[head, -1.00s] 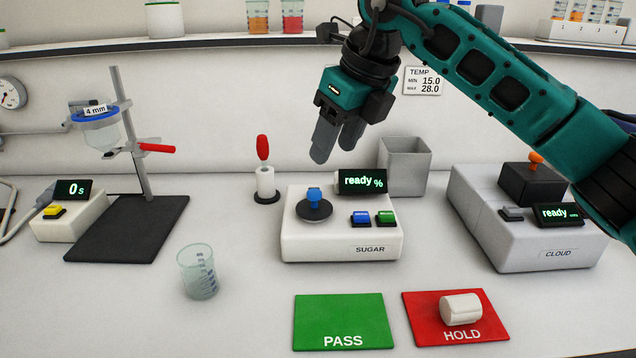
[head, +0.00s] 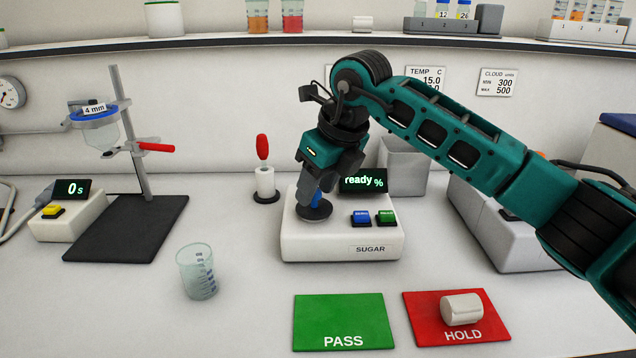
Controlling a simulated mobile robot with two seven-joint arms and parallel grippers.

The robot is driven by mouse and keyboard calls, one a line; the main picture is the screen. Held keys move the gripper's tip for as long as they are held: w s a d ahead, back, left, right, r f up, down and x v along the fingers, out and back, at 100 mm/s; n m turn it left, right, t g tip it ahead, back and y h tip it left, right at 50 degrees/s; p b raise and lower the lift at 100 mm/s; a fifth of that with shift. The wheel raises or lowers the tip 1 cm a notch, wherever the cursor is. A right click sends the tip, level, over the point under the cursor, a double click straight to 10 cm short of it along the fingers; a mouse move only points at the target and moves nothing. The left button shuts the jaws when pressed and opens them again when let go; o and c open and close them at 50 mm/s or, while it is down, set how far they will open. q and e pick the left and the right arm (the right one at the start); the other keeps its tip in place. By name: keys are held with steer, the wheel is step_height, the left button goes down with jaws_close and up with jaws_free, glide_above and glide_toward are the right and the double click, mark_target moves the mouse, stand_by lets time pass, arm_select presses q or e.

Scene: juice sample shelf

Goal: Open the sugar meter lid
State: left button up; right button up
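The sugar meter (head: 340,244) is a white box labelled SUGAR, with a blue and a green button and a display reading "ready %". Its round dark lid (head: 314,212) lies flat on the left of its top, with a blue knob (head: 316,198) on it. My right gripper (head: 318,195) points down over the lid, its grey fingers around the upper part of the knob. The fingers hide part of the knob, and I cannot tell whether they grip it. My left gripper is not in view.
A red-topped dispenser (head: 264,172) stands left of the meter, and a grey bin (head: 408,168) behind it. A glass beaker (head: 197,270) is at front left. The green PASS mat (head: 343,315) and red HOLD mat (head: 490,325), with a white cylinder (head: 461,308), lie in front.

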jaws_close()
stand_by(0.7)
